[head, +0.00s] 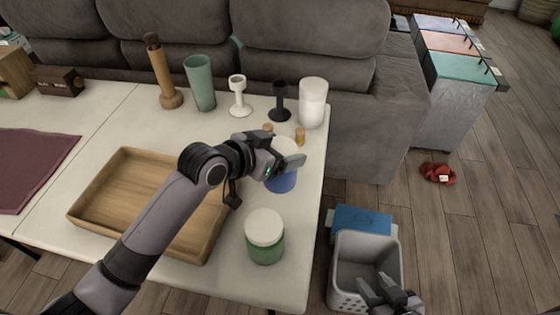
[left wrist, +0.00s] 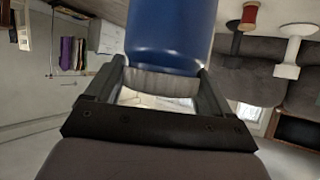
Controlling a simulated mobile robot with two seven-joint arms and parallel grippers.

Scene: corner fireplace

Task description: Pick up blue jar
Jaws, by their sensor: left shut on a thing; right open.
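The blue jar (head: 281,182) with a white lid is near the table's right edge, partly hidden by my left gripper (head: 284,162). That gripper is shut on the jar around its lid. In the left wrist view the blue jar (left wrist: 172,32) sits between the two fingers of the left gripper (left wrist: 158,84). I cannot tell whether the jar's base touches the table. My right gripper (head: 391,295) is open and empty at the lower right, over the grey basket.
A green jar (head: 265,246) stands in front on the white table (head: 115,110). A wooden tray (head: 122,192) lies under my left arm. Candle holders, a green cup (head: 201,84) and a white candle (head: 312,103) stand behind. The grey basket (head: 352,246) is on the floor at right.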

